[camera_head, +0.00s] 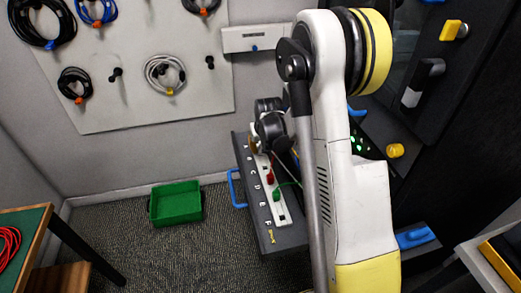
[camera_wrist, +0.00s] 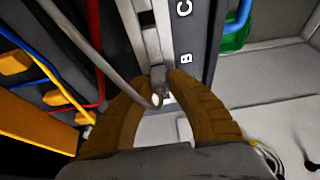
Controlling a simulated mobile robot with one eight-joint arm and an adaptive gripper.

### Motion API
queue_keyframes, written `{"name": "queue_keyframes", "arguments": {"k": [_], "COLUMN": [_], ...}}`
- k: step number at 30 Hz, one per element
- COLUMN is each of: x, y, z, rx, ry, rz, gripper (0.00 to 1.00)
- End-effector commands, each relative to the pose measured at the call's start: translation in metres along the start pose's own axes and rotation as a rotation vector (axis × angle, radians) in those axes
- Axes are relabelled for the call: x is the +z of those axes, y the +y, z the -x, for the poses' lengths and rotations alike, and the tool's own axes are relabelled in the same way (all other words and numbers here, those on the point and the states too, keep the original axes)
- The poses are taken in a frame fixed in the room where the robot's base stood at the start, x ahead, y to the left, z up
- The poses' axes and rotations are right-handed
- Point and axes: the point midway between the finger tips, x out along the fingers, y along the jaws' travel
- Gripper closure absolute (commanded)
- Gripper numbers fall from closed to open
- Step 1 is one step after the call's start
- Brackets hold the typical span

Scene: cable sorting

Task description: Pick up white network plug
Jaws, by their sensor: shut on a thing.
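My gripper (camera_wrist: 162,84) is closed around a small pale grey-white plug (camera_wrist: 158,76) at the lettered strip, beside the letter B. The plug is mostly hidden between the brown fingers, and a grey cable (camera_wrist: 92,45) runs from it to the upper left. I cannot tell whether the plug is still seated in the strip. In the head view my gripper (camera_head: 257,143) is at the far end of the white strip (camera_head: 280,211), largely covered by my wrist, and the plug is hard to make out there.
A red plug (camera_head: 269,177) and a green plug (camera_head: 276,195) sit farther along the strip. A blue handle (camera_head: 236,188) and a green bin (camera_head: 175,203) are to the left. Coiled cables (camera_head: 165,74) hang on the wall board. Red, blue and yellow cables (camera_wrist: 70,75) run close by.

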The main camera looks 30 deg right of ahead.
Motion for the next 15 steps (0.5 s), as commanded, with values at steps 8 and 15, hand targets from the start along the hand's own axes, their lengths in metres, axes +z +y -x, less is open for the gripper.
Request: {"name": "queue_keyframes", "arguments": {"k": [8, 15], "x": [-0.013, 0.001], "y": [0.0, 0.034], "z": [0.032, 0.075], "rx": [0.0, 0.002], "ry": [0.0, 0.0], "rz": [0.0, -0.005], "gripper": [1.0, 1.0]}}
